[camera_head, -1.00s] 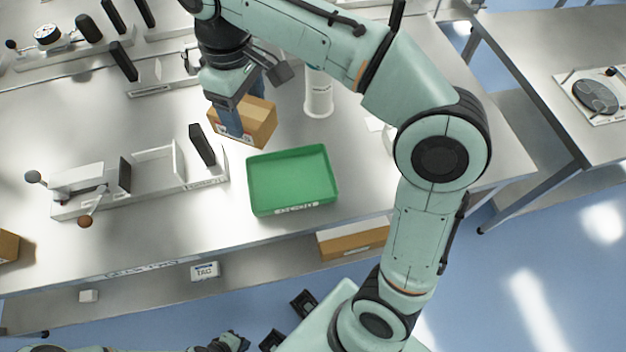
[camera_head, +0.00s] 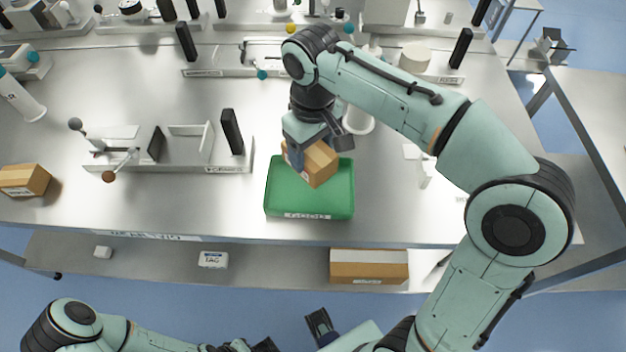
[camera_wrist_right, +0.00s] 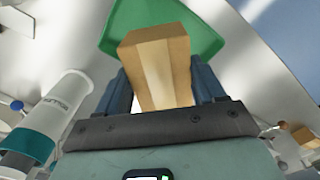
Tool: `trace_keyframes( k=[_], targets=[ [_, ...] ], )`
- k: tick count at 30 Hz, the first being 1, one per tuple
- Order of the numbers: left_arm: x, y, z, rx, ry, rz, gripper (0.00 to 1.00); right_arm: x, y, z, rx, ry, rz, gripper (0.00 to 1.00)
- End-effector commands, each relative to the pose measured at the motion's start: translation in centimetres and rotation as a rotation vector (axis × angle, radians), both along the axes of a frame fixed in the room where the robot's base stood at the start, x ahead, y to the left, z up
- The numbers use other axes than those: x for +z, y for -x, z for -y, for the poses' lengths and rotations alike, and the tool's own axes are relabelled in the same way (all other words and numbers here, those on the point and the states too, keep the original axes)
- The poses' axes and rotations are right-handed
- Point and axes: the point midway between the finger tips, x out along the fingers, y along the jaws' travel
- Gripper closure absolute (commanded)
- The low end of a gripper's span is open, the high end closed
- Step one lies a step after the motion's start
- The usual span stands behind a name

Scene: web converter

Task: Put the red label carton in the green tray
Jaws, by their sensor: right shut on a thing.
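My right gripper (camera_head: 307,152) is shut on a brown cardboard carton (camera_head: 319,165). It holds the carton tilted above the green tray (camera_head: 340,204). The carton's label is mostly hidden in the head view, so its colour is hard to tell. In the right wrist view, the carton (camera_wrist_right: 158,65) sits between the two blue fingers of the right gripper (camera_wrist_right: 160,88), with the green tray (camera_wrist_right: 205,38) behind it. The tray lies on the bench, and its visible floor is empty. My left arm is low at the bottom left; its gripper (camera_head: 250,346) is cut off by the picture edge.
Another brown carton (camera_head: 24,180) stands at the bench's left. A white fixture (camera_head: 185,150) with a dark upright plate is left of the tray. A white cylinder (camera_head: 359,118) stands behind the tray. A carton (camera_head: 369,266) and a TAG box (camera_head: 213,259) are on the lower shelf.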

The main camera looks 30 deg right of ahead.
Motion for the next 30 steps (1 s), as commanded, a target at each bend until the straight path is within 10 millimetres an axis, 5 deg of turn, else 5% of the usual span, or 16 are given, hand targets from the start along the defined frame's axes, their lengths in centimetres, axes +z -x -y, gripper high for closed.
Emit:
trace_keyframes(
  k=[4,18,30],
  targets=[
    [-1.0,0.3,0.0,0.000,0.000,-0.004,1.00,-3.6,0.1,0.0,0.000,0.001,-0.003,0.65],
    [-2.0,0.7,0.0,0.000,0.000,-0.008,1.00,-9.2,0.0,0.0,0.000,0.000,-0.001,0.65],
    [-2.1,0.7,0.0,0.000,0.000,-0.008,1.00,-9.8,0.0,0.0,0.000,0.000,0.001,0.65]
  ],
)
